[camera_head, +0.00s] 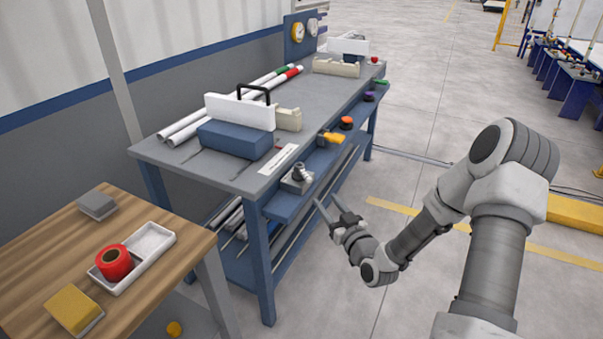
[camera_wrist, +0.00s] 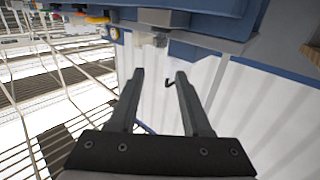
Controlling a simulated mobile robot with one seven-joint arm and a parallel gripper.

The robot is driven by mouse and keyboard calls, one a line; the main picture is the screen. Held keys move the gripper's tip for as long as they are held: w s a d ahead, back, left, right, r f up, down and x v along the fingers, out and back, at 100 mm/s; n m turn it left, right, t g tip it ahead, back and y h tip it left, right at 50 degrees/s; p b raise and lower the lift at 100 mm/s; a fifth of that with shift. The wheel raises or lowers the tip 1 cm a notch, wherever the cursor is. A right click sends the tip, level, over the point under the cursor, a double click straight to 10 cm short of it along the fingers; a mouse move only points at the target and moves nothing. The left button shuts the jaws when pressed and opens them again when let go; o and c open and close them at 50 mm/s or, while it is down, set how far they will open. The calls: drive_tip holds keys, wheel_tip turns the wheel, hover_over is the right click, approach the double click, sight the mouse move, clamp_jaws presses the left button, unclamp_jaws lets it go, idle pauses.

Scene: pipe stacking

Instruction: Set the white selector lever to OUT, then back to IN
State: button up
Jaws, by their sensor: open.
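The white selector lever (camera_head: 302,172) appears as a small pale fitting on a grey block (camera_head: 292,186) at the near front edge of the blue bench's lower ledge. Its IN and OUT marks are too small to read, so I cannot tell its setting. My gripper (camera_head: 327,199) is open and empty, in front of the ledge, a little right of and below the lever, apart from it. In the wrist view my gripper (camera_wrist: 160,73) shows two spread fingers with nothing between them. A small pale fitting beyond the fingertips there may be the lever, but it is unclear.
The blue bench (camera_head: 222,180) carries a blue block, a white panel with a black handle, and pipes with green and red bands. Orange, purple and green knobs line its ledge. A wooden table (camera_head: 40,245) with a red roll stands at left.

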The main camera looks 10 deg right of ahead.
sight(302, 170)
drive_tip(key=b+x, duration=0.2)
drive_tip(key=x, duration=1.5)
drive_tip(key=shift+w, duration=0.15)
clamp_jaws()
idle(0.8)
